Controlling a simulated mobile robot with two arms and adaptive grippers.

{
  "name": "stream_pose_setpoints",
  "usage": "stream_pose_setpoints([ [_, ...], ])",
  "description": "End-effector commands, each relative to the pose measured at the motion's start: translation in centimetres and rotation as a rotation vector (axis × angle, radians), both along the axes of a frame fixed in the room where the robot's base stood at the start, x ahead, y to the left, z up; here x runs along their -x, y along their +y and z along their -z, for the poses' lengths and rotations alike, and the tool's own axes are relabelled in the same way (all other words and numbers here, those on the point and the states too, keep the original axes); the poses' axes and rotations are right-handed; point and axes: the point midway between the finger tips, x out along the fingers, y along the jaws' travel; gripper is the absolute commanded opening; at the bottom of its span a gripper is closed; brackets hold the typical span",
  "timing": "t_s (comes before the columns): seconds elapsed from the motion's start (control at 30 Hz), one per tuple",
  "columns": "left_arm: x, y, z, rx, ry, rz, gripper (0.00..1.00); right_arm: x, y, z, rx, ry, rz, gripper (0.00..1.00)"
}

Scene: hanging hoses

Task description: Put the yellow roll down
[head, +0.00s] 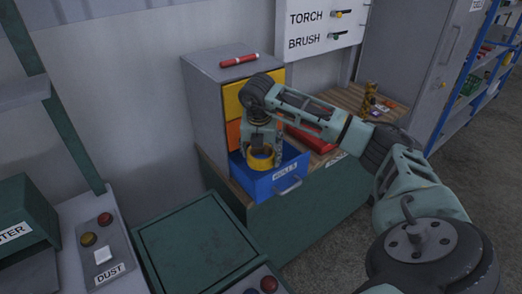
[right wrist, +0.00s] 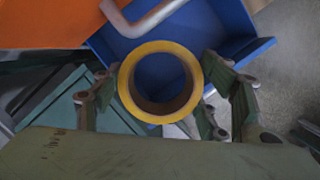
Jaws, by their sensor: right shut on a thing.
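The yellow roll (head: 262,163) is a ring of tape held in my right gripper (head: 263,153). It is in the blue open drawer's area, above or inside the drawer (head: 267,189); I cannot tell if it touches the drawer floor. In the right wrist view the roll (right wrist: 160,48) shows as a ring with its hole facing the camera. The fingers stand to its left and right, with the blue drawer (right wrist: 225,22) behind it. My left gripper is in neither view.
A grey cabinet (head: 207,98) with yellow and orange drawers (head: 233,134) stands behind, a red marker (head: 239,60) on top. A red item (head: 311,139) lies on the wooden bench right of the blue drawer. A green box (head: 195,245) stands in front.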

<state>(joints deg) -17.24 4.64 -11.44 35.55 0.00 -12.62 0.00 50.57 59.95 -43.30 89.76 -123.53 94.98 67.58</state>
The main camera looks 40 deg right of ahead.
Motion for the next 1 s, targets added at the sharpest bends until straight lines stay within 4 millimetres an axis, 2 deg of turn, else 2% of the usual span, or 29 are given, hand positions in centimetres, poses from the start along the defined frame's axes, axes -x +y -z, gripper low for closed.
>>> stream_pose_setpoints([
  [0.63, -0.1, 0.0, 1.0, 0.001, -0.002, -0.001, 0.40, 0.0, 0.0, 1.3, 0.000, 0.001, 0.000, 0.39],
  [0.67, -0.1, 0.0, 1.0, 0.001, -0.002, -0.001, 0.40, 0.0, 0.0, 1.3, 0.000, 0.003, 0.001, 0.68],
  [0.87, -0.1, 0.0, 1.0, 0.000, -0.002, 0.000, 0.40, 0.1, 0.0, 1.3, 0.000, 0.003, 0.000, 0.86],
  [1.0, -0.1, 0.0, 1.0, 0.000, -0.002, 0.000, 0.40, 0.0, 0.0, 1.3, 0.000, 0.003, 0.001, 0.86],
])
